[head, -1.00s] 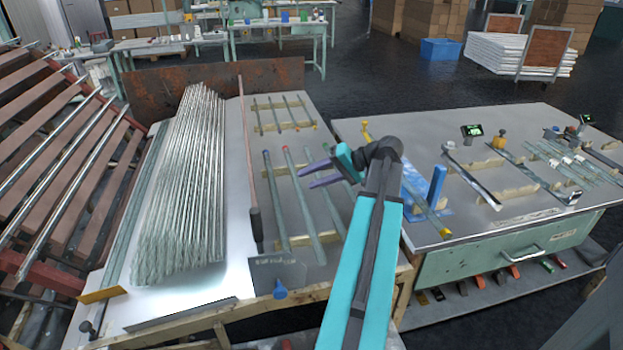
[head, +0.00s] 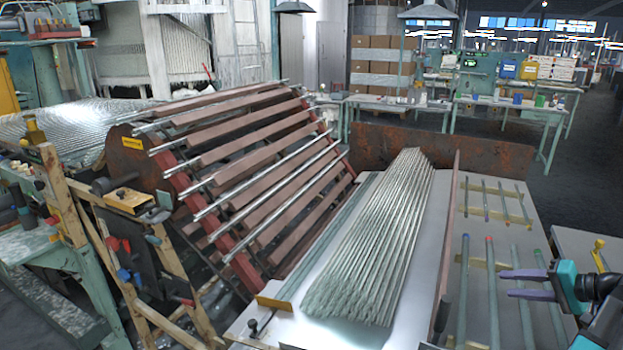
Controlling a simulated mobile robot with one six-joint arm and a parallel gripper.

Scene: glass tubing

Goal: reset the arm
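My gripper (head: 527,284) shows at the lower right in the head view. Its two purple fingers point left and stand apart, with nothing between them. It hangs over the right part of the metal table, above the glass tubes (head: 492,290) that lie on wooden strips. It looks apart from the tubes, though its height above them is hard to judge. My teal and dark wrist shows at the right edge, and the rest of my arm is cut off by the frame.
A large bundle of glass tubes (head: 375,240) lies on the metal table, left of a long brown bar (head: 447,240). A slanted rack with brown slats (head: 255,150) stands further left. A rusty plate (head: 440,150) stands upright at the table's back. Workbenches stand behind.

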